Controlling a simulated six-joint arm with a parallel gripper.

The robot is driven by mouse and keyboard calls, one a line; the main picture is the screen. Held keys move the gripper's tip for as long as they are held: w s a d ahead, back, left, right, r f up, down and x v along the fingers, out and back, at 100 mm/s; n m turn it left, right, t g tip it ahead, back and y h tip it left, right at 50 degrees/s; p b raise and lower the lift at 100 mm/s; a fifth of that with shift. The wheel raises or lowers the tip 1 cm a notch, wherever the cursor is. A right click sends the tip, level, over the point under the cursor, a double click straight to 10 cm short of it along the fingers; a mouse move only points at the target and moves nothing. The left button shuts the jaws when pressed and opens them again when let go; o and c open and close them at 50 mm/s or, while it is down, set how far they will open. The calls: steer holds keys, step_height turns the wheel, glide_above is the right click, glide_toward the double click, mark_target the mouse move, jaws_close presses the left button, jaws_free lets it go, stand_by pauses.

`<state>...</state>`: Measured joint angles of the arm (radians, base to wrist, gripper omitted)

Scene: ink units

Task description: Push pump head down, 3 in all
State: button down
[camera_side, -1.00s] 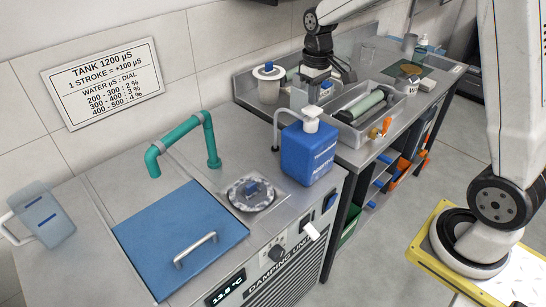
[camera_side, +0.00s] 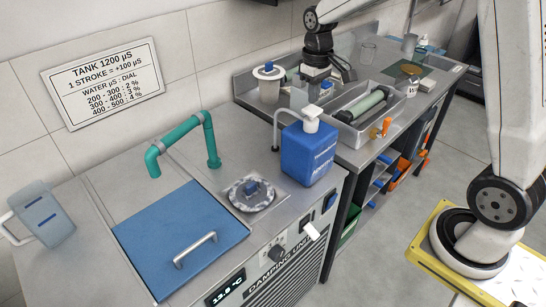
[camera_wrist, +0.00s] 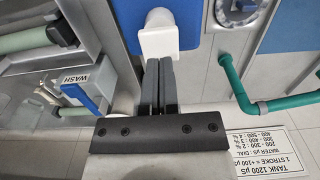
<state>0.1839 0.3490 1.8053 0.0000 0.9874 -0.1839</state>
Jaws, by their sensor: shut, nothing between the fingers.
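The white pump head (camera_side: 311,113) stands on top of the blue bottle (camera_side: 308,153), which sits on the steel bench at the right of the damping unit. In the wrist view the pump head (camera_wrist: 158,36) shows at the top centre, over the blue bottle (camera_wrist: 128,14). My gripper (camera_wrist: 160,62) is shut and empty, its dark fingertips close by the pump head in that view. I cannot tell whether they touch it. In the side view the end of my arm is above and behind the bottle, and the fingertips are hard to make out.
A thin tube (camera_side: 276,128) runs from the bottle. A teal pipe (camera_side: 186,137), a blue lid (camera_side: 180,240) and a round dial with a blue knob (camera_side: 251,190) are to the left. A tray with a green roller (camera_side: 366,105) lies behind to the right. A wall sign (camera_side: 103,82) hangs left.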

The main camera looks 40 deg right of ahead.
mark_target(313, 109)
steer(key=shift+f, duration=1.85)
steer(key=shift+r, duration=1.95)
steer(key=shift+f, duration=1.75)
steer(key=shift+r, duration=1.75)
step_height(313, 109, up, 10)
stand_by(0.8)
